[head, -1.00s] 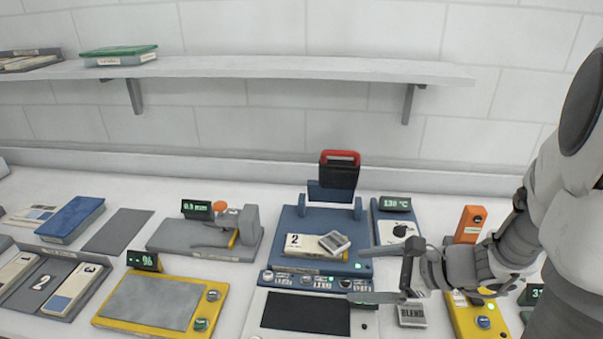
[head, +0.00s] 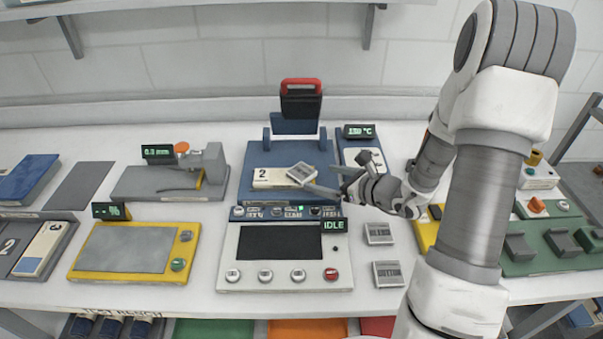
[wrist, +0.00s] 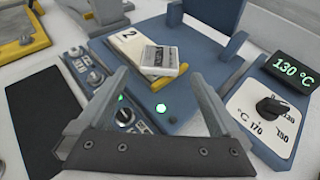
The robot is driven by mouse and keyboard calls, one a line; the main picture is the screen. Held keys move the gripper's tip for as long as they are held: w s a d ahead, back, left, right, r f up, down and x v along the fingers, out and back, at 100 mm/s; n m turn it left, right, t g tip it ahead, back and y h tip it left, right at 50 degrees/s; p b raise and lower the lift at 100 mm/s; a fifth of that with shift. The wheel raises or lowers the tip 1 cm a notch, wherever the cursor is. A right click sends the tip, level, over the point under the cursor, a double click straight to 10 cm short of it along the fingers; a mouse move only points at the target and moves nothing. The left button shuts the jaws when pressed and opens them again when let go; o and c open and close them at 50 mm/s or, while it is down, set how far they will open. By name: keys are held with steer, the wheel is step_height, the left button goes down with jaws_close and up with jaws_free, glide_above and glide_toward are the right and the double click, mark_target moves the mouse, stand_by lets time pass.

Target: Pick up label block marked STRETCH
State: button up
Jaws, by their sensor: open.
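A small grey label block (head: 302,172) lies tilted on top of a cream block marked 2 (head: 268,178), on the bed of the blue press (head: 250,160). In the wrist view the label block (wrist: 162,58) lies beyond my fingers; I cannot read its lettering surely. My gripper (head: 320,178) is open and empty, just to the right of that block. In the wrist view my gripper's (wrist: 160,76) two fingers spread to either side of it, with nothing between them. Two more label blocks, one (head: 378,233) behind the other (head: 387,274), lie flat on the table; their words are unreadable.
A console reading IDLE (head: 336,225) stands in front of the press. A dial unit reading 130 °C (wrist: 262,118) is close on the right. The press's raised dark head with a red handle (head: 301,90) stands behind the label block.

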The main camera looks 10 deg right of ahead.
mark_target(302, 171)
steer(key=shift+x, duration=3.35)
steer(key=shift+r, duration=0.2)
steer(key=c, duration=1.5)
